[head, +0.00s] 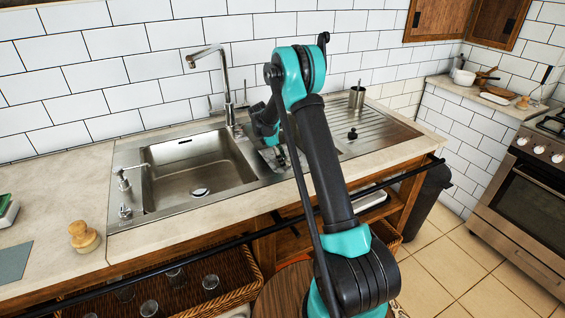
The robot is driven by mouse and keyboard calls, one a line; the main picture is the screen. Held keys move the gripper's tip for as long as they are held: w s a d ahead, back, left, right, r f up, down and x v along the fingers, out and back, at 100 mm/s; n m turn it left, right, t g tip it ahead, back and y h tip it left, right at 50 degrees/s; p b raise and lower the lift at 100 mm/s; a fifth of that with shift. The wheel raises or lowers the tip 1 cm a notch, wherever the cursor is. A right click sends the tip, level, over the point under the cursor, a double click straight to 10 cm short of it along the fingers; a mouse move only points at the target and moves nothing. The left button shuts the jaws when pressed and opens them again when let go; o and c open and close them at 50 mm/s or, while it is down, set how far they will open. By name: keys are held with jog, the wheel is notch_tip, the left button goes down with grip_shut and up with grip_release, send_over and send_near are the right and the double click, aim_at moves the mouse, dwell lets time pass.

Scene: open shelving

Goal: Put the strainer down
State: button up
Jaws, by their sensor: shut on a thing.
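My gripper (277,160) is over the strip between the sink basin and the ribbed drainboard, pointing down. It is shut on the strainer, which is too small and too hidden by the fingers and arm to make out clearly. The steel sink basin (185,182) lies just left of the gripper, with a round drain at its bottom. The ribbed drainboard (385,133) is to the right, partly behind my arm. I cannot tell whether the strainer touches the surface below.
A tall faucet (228,88) stands close behind and left of the gripper. A metal cup (356,97) and a small dark object (352,133) are on the drainboard. A wooden-handled brush (84,237) stands on the left counter. The counter front (185,232) is clear.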

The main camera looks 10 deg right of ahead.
jog(key=shift+f, duration=0.7)
jog(key=o, duration=1)
jog(key=shift+f, duration=0.1)
jog(key=v, duration=1.2)
